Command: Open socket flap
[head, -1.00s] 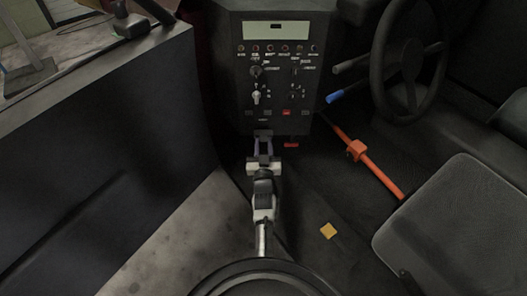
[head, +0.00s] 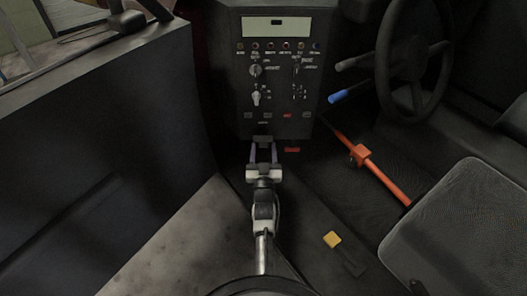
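My gripper (head: 263,147) is at the bottom edge of the black control panel (head: 318,62), pointing away from me. Its two fingers stand apart, with a dark gap between them. A small dark piece (head: 263,138) shows at the fingertips under the panel's lower edge. I cannot tell whether it is the socket flap or part of my gripper, or whether anything is touched. The panel's lower row has small dark rectangles and one red one (head: 288,115). None is clearly a flap, open or shut.
A small red part (head: 292,150) lies just right of my gripper, below the panel. A steering wheel (head: 381,70), a blue-tipped lever (head: 341,96), an orange bar (head: 385,180) and a seat (head: 450,225) are to the right. A black wall (head: 100,160) stands left. A yellow piece (head: 332,240) lies on the floor.

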